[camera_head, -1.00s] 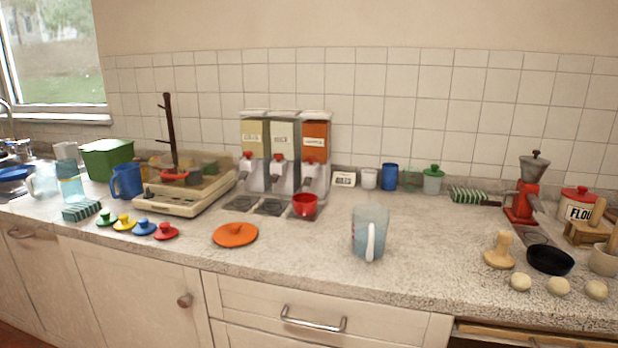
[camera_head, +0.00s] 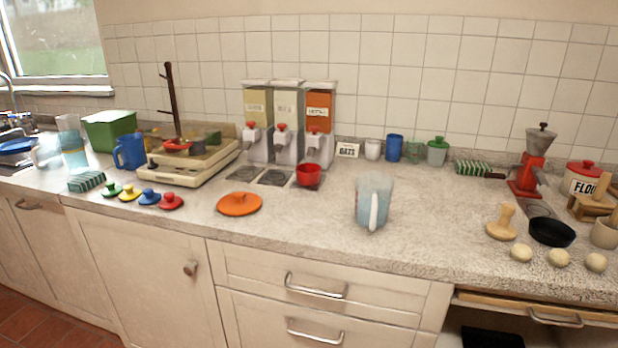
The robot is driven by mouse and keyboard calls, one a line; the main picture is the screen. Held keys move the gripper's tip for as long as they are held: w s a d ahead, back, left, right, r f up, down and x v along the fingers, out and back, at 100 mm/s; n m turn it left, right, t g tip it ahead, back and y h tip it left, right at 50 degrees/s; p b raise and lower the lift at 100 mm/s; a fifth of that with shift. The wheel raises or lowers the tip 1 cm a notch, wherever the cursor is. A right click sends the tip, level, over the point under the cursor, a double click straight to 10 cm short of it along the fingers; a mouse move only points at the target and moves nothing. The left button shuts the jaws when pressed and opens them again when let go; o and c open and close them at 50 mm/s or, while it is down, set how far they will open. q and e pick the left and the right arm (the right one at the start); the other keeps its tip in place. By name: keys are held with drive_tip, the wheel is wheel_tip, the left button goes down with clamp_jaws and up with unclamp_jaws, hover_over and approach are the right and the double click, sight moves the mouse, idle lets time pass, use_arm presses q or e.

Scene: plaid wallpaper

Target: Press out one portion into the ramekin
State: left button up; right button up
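A three-column dispenser stands against the tiled wall, with a yellowish left column (camera_head: 257,104), a pale middle column (camera_head: 288,108) and an orange right column (camera_head: 319,107). Each has a label, a grey lower body and a red knob, such as the right knob (camera_head: 315,129). Dark square pads lie on the counter before the left and middle columns. A small red cup (camera_head: 308,176), which looks like the ramekin, stands upright in front of the right column. I cannot see its contents. A small card (camera_head: 347,150) seems to read OATS. Neither of my grippers is in view.
An orange lid (camera_head: 239,204) and a pale blue jug (camera_head: 374,202) stand on the counter (camera_head: 300,222) nearer me. Several coloured knobbed lids (camera_head: 148,197) lie left. A cream appliance (camera_head: 190,172) stands left of the dispenser. A red grinder (camera_head: 530,170) and black dish (camera_head: 552,232) are right.

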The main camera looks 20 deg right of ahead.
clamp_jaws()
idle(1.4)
